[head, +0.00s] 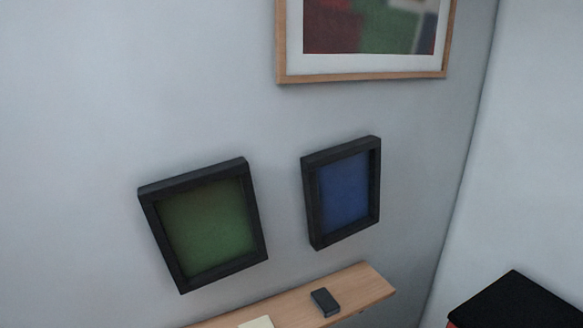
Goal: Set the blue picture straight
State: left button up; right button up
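The blue picture (344,192) hangs on the grey wall right of centre in the head view, in a thick black frame. Its top edge rises toward the right, while its sides look close to upright; the camera's slant makes the exact tilt hard to tell. A green picture (208,228) in a similar black frame hangs to its left and leans visibly, its bottom shifted to the right. Neither of my grippers is in view, and nothing touches the blue picture.
A wooden shelf (371,285) juts out below the blue picture, with a small dark box (325,302) and a pale flat item (257,322) on it. A larger wood-framed picture (363,75) hangs above. A black-topped object (516,303) stands at lower right near the wall corner.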

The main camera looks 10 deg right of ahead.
aim_at(341, 183)
jog(key=i+l, duration=0.25)
jog(key=i, duration=0.15)
jog(key=i+l, duration=0.25)
jog(key=i, duration=0.2)
